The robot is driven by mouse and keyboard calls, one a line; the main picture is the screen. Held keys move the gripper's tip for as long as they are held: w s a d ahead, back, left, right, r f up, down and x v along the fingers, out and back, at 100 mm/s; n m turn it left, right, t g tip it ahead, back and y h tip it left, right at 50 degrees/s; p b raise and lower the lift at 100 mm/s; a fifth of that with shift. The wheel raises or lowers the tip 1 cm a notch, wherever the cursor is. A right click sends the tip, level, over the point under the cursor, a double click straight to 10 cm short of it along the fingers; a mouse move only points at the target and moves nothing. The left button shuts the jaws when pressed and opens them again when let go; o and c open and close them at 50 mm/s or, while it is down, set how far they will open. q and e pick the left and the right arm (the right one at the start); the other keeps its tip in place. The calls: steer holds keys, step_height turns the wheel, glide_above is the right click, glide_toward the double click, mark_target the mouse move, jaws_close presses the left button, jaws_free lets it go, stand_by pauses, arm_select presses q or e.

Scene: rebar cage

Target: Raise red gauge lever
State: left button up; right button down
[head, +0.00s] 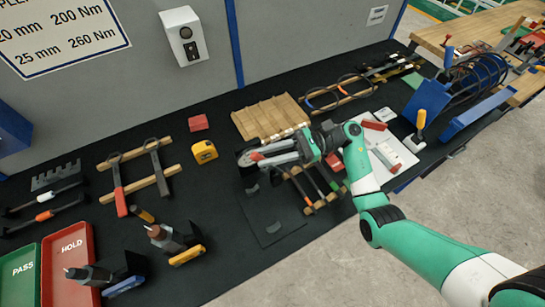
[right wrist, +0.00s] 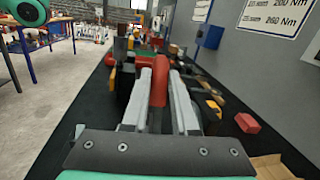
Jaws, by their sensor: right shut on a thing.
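The red gauge lever (right wrist: 159,82) lies between the two pale fingers of my right gripper (right wrist: 158,88) in the right wrist view. In the head view a small red part of the lever (head: 257,156) shows at the fingertips of my right gripper (head: 256,158). The gripper is shut on it, above a dark gauge stand on a dark plate (head: 275,228). The fingers and arm hide most of the stand. My left gripper is not in view.
A yellow tape measure (head: 203,151) and a red block (head: 198,123) lie left of my right gripper. A slatted wooden block (head: 268,118) stands behind it. Tools on wooden rails lie just in front and right. Red (head: 68,262) and green trays lie at far left.

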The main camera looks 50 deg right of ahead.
steer(key=c, duration=0.7)
jaws_free()
steer(key=b+v, duration=0.1)
steer(key=v, duration=1)
steer(key=shift+s+d+b, duration=0.15)
steer(key=shift+d+b, duration=0.05)
steer(key=shift+b, duration=0.2)
